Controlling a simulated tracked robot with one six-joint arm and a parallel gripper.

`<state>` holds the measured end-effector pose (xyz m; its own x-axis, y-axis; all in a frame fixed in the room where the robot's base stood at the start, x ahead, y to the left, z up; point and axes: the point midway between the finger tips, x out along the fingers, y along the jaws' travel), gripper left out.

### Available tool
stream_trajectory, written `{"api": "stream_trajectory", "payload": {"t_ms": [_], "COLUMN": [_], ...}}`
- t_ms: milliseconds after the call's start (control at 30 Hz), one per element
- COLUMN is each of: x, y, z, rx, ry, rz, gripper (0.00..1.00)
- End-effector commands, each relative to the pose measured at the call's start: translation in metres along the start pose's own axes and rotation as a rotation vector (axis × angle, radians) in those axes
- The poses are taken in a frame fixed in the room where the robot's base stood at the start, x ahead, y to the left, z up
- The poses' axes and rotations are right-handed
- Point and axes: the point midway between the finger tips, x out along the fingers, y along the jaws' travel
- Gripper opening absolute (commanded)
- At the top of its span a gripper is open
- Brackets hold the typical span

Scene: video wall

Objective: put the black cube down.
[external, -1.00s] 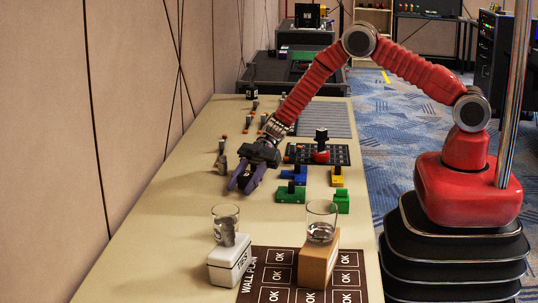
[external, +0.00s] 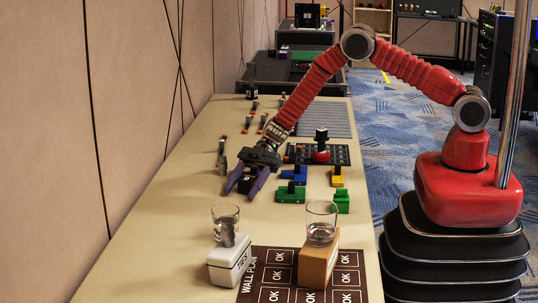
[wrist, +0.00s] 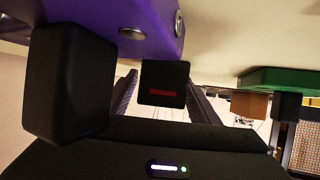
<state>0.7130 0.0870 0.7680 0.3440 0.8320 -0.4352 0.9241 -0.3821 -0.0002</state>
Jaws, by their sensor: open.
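The black cube (external: 246,184) sits on the beige table between the purple fingers of my gripper (external: 244,192). My gripper is open, with its fingers spread to either side of the cube. In the wrist view a dark block with a red stripe (wrist: 163,84) shows beyond the gripper body; it looks like this cube. A purple finger (wrist: 110,20) crosses the top of that view. The cube's underside and any slight contact with the fingers are hidden.
Green blocks (external: 290,194) and a blue block (external: 294,174) lie just right of my gripper. Nearer the camera, a glass mug (external: 225,222) stands on a white block (external: 229,262), and a glass (external: 321,222) stands on a brown block (external: 318,264). Table between is clear.

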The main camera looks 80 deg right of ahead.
Motion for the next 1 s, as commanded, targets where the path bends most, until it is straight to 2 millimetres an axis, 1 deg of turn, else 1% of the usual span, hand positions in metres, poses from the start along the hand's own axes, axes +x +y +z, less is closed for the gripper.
{"api": "stream_trajectory", "payload": {"t_ms": [133, 267, 367, 600, 800, 900, 1000], "x": [-0.003, -0.015, -0.029, -0.071, -0.103, -0.114, -0.119], "y": [0.0, 0.001, 0.001, 0.001, 0.001, 0.001, 0.0], "z": [-0.002, -0.002, -0.002, -0.002, -0.002, -0.002, -0.002], "rx": [0.0, 0.0, 0.0, -0.001, -0.001, -0.001, 0.0], "ry": [0.0, 0.0, 0.0, 0.0, 0.0, 0.0, 0.0], "rz": [0.001, 0.001, 0.003, 0.004, 0.003, 0.001, 0.0], "gripper": [0.56, 0.56, 0.56, 0.56, 0.56, 0.56, 0.56]}}
